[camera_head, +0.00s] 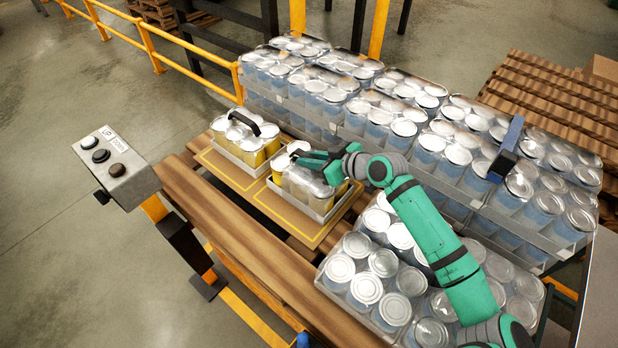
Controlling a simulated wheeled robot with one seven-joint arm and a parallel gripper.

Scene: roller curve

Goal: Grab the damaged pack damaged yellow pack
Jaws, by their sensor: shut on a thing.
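Two packs of yellow cans with silvery lids sit in shallow grey trays on brown boards at the centre. The far-left yellow pack (250,150) has a black carry handle on top and nothing touching it. The near yellow pack (305,187) lies under my gripper (298,157), and its wrap looks cloudy over the lids. My gripper reaches in from the right and is shut at the top of this near pack, where the handle is mostly hidden. I cannot tell the damage clearly from here.
Large wrapped packs of blue-grey cans (335,98) stand behind, with more wrapped cans (385,285) at front right beneath my arm. A grey button box (115,167) stands at left. A yellow railing (150,45) runs behind it. Open floor lies left.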

